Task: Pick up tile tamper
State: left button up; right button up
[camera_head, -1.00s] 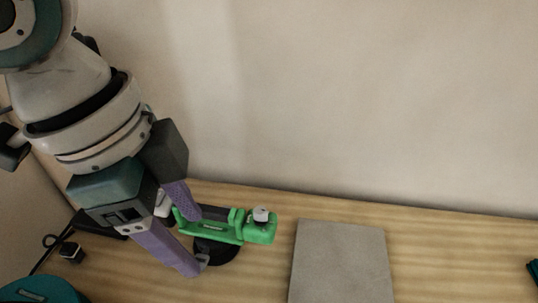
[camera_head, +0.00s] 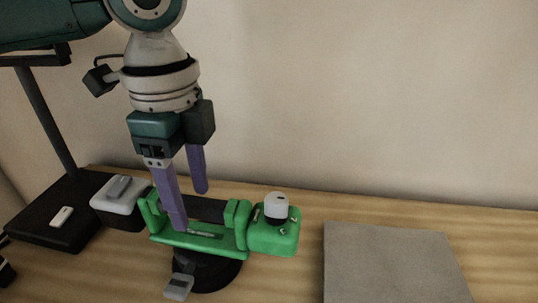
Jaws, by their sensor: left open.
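The tile tamper (camera_head: 262,243) is a green tool with a long dark-backed handle bar, a grey-white knob on its right end and a round black foot under it. It stands on the wooden table. A white-and-black block (camera_head: 115,206) sits at its left end and seems part of it. My left gripper (camera_head: 190,209) points down from above with its two purple fingers apart. The near finger is in front of the handle bar and the far finger is behind it, so they straddle the bar. Whether they touch it is unclear. My right gripper is not in view.
A grey square tile (camera_head: 393,264) lies right of the tamper with a small gap. A black stand base (camera_head: 35,228) with an upright pole is at the left. A plain wall rises behind the table. The table right of the tile looks clear.

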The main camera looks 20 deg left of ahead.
aim_at(198, 233)
pick_arm(q)
notch_tip(198, 233, down, 5)
jog(key=shift+a+r+b, duration=0.1)
jog(key=shift+a+b, duration=0.05)
jog(key=shift+b, duration=0.3)
jog(key=shift+f, duration=0.25)
dwell(0.3)
jog(key=shift+r, duration=0.1)
grip_shut()
dwell(0.3)
